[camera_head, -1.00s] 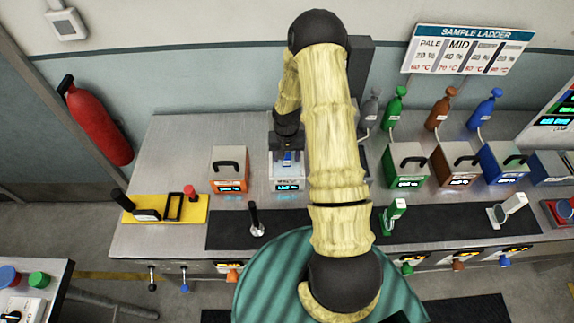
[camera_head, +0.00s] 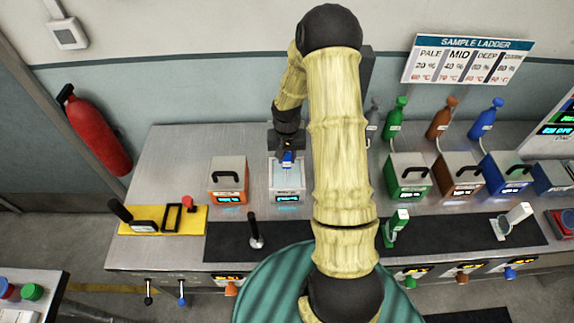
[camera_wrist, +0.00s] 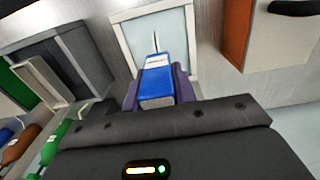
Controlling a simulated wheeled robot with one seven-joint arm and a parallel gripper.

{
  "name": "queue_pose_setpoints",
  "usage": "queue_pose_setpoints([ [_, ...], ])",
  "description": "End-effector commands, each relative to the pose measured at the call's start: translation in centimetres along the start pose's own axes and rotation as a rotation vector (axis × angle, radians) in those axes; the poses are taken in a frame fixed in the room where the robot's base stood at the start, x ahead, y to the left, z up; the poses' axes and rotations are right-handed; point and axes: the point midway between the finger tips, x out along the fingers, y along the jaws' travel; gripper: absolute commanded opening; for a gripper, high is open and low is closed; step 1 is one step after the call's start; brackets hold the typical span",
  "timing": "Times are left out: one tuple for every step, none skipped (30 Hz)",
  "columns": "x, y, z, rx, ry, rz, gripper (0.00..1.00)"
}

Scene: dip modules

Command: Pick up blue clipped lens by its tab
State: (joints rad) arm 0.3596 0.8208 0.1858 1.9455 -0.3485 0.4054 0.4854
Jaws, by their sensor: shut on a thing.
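The blue clipped lens shows its blue tab with a pale label (camera_wrist: 157,75) in the wrist view, held between the two purple fingers of my gripper (camera_wrist: 158,88). A thin dark upright line shows beyond the tab, perhaps the lens edge-on. In the head view the blue tab (camera_head: 288,158) shows just below my gripper (camera_head: 287,152), over the white-framed bath (camera_head: 288,196). The bath also shows in the wrist view (camera_wrist: 125,45) with a pale interior. I cannot tell how far the lens's lower end is above the bath.
An orange lidded box (camera_head: 228,180) stands just left of the bath. Green (camera_head: 408,176), brown (camera_head: 455,172) and blue (camera_head: 506,167) lidded boxes stand to the right. A yellow tray (camera_head: 187,222) lies at the bench's left. A black stand (camera_head: 254,230) rises from the dark front strip.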

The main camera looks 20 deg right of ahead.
Motion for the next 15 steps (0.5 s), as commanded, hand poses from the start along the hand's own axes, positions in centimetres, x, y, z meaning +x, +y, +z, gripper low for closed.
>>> queue_pose_setpoints([
  [-0.9, 0.0, -0.2, 0.002, 0.007, 0.000, 0.00],
  [-1.6, 0.0, -0.2, 0.002, 0.007, -0.001, 0.00],
  [-2.5, 0.0, -0.2, 0.001, 0.008, -0.001, 0.00],
  [-3.2, 0.0, -0.1, 0.002, 0.007, -0.001, 0.00],
  [-3.9, 0.0, -0.2, 0.003, 0.008, -0.001, 0.00],
  [-4.8, 0.0, -0.2, 0.001, 0.008, 0.000, 0.00],
  [-5.5, 0.0, -0.1, 0.002, 0.007, -0.001, 0.00],
  [-6.2, 0.0, -0.1, 0.002, 0.007, 0.000, 0.00],
  [-7.2, 0.0, -0.1, 0.001, 0.007, 0.000, 0.00],
  [-7.9, 0.0, -0.1, 0.002, 0.007, -0.001, 0.00],
  [-8.5, 0.0, -0.1, 0.001, 0.006, 0.000, 0.00],
  [-9.4, 0.0, -0.1, 0.000, 0.007, 0.000, 0.00],
  [-10.0, 0.0, -0.1, 0.001, 0.006, -0.001, 0.00],
  [-10.5, 0.0, -0.1, 0.002, 0.005, 0.000, 0.00],
  [-11.1, 0.0, -0.1, 0.001, 0.005, 0.000, 0.00],
])
